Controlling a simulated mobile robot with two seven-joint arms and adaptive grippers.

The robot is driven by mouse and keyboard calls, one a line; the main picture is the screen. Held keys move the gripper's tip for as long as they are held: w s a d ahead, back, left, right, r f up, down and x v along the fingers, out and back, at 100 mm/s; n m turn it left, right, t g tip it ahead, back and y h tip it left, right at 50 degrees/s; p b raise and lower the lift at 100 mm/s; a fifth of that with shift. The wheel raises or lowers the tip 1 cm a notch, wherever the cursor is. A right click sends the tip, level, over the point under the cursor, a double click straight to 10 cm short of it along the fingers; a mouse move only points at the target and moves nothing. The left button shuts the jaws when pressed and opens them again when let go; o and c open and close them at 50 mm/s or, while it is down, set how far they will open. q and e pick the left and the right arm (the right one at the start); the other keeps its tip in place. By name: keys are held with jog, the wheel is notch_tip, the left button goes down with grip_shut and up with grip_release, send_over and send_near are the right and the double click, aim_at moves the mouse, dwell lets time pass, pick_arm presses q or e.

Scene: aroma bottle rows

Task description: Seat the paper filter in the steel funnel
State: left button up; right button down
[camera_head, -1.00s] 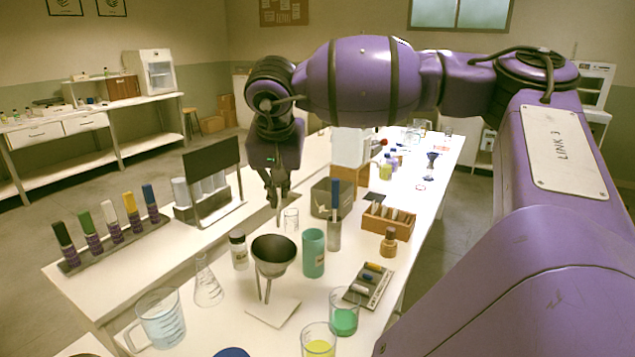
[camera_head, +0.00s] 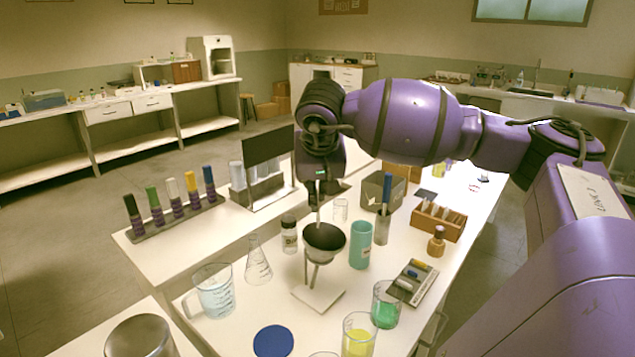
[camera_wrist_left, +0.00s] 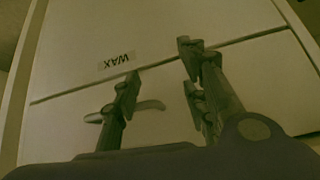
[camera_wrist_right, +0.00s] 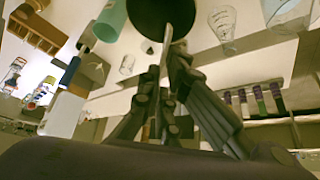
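The steel funnel (camera_head: 324,240) sits on a stand with a pale square base (camera_head: 318,294) in mid-table. It is also the dark round shape at the top of the right wrist view (camera_wrist_right: 150,14). My right gripper (camera_head: 319,186) points down just behind and above the funnel. Its fingers (camera_wrist_right: 163,72) are closed on a thin white piece (camera_wrist_right: 168,32), apparently the folded paper filter, seen edge-on as a pale strip (camera_head: 317,210) ending near the funnel's back rim. I cannot tell whether it touches. My left gripper (camera_wrist_left: 158,78) is open and empty, facing a drawer front labelled WAX.
Close around the funnel stand a teal cylinder (camera_head: 360,246), a dark-capped bottle (camera_head: 289,236), a conical flask (camera_head: 258,264) and a glass (camera_head: 340,209). A large beaker (camera_head: 214,292) and green and yellow beakers (camera_head: 385,306) are nearer. A marker rack (camera_head: 174,222) is left.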

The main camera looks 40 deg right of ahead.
aim_at(318, 230)
notch_tip(318, 230, down, 7)
jog(key=shift+f+b, duration=0.1)
jog(key=shift+b, duration=0.55)
jog(key=shift+f+b, duration=0.65)
jog(key=shift+f, duration=0.4)
jog(key=c, duration=1.9)
grip_release()
jog(key=shift+o, duration=0.2)
jog(key=shift+r, duration=0.1)
jog(key=v, duration=1.2)
jog(key=shift+a, duration=0.1)
